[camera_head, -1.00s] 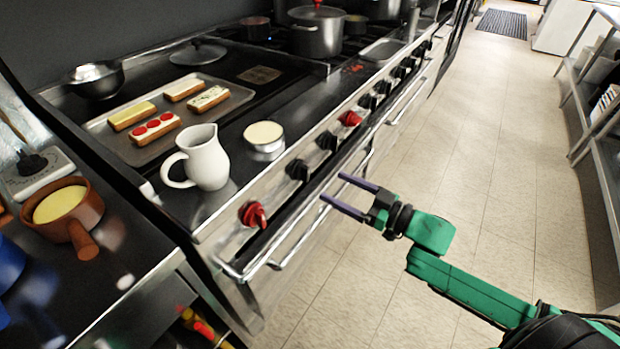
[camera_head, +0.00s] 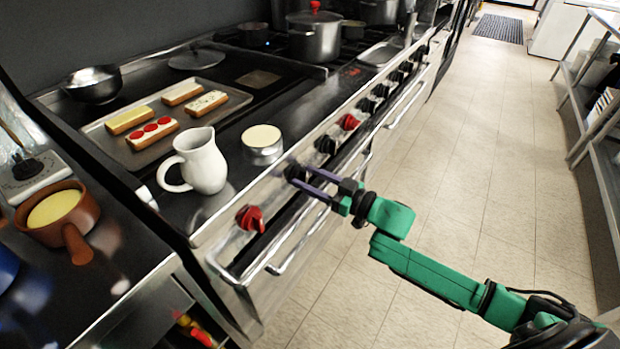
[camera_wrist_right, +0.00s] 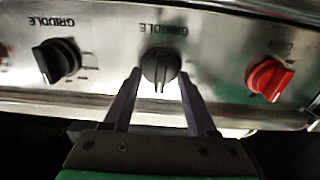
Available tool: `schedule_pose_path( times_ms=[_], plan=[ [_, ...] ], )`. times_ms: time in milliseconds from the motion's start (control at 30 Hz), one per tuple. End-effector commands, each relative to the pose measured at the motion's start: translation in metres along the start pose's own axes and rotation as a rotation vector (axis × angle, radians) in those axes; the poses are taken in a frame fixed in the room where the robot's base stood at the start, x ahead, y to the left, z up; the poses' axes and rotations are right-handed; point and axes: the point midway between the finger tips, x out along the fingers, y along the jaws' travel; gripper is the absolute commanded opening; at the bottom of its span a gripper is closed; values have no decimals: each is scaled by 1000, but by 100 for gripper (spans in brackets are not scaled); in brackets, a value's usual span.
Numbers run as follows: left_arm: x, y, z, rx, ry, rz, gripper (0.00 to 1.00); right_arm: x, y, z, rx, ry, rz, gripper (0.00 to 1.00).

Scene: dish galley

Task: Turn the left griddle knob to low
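The left griddle knob (camera_head: 292,171) is black and sits on the steel front panel, right of a red knob. It also shows in the middle of the right wrist view (camera_wrist_right: 160,63), under an upside-down GRIDDLE label. Its grip ridge looks about vertical there. My right gripper (camera_head: 301,175) is open, with its purple fingers pointing at this knob. In the wrist view the fingertips (camera_wrist_right: 160,75) stand on either side of the knob, with no clear contact. The other black griddle knob (camera_head: 326,143) is farther along the panel. My left gripper is not in view.
A red knob (camera_head: 250,218) is nearby on the left, and a steel rail (camera_head: 292,262) runs below the panel. A white pitcher (camera_head: 204,162) and a round tin (camera_head: 262,150) stand on the griddle top behind the knobs. The floor aisle at right is clear.

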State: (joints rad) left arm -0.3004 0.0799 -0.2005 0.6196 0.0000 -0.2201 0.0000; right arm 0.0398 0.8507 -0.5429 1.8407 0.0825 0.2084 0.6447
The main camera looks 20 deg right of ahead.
Motion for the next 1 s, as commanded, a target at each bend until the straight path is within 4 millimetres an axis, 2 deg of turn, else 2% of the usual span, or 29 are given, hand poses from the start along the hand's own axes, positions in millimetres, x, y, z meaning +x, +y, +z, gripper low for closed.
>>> schedule_pose_path(
  times_ms=[367,1000],
  plan=[
    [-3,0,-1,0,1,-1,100,0,0,0,-73,0,1,2],
    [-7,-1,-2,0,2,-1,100,0,-3,1,-506,0,0,2]
  ],
)
